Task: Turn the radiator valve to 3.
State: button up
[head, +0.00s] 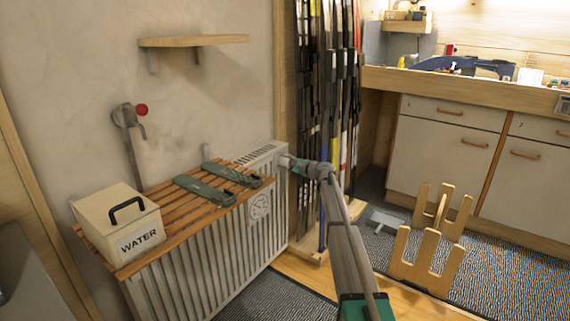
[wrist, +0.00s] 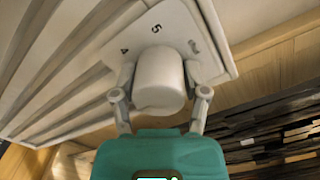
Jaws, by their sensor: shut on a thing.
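The radiator valve's white round knob (wrist: 160,80) shows in the wrist view in front of a pale plate (wrist: 215,50). The marks 4 and 5 can be read on the plate, with another mark at the right that I cannot read. The 3 does not show, and no pointer on the knob can be made out. My gripper (wrist: 161,92) is shut on the knob, one finger on each side. In the head view my gripper (head: 291,163) is at the right end of the radiator (head: 215,252), and the knob is not clearly visible there.
A slatted wooden shelf (head: 183,222) on the radiator carries a WATER box (head: 120,226) and green flat items (head: 205,189). A round dial (head: 260,205) is on the radiator front. Skis (head: 327,100) stand right behind my gripper. A wooden stand (head: 430,245) is on the floor at right.

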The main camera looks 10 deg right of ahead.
jog(key=shift+w, duration=0.1)
dwell(0.4)
jog(key=o, duration=1.1)
jog(key=shift+o, duration=0.2)
jog(key=v, duration=0.7)
jog(key=shift+s+d, duration=0.2)
jog(key=shift+s, duration=0.05)
jog(key=shift+f, duration=0.2)
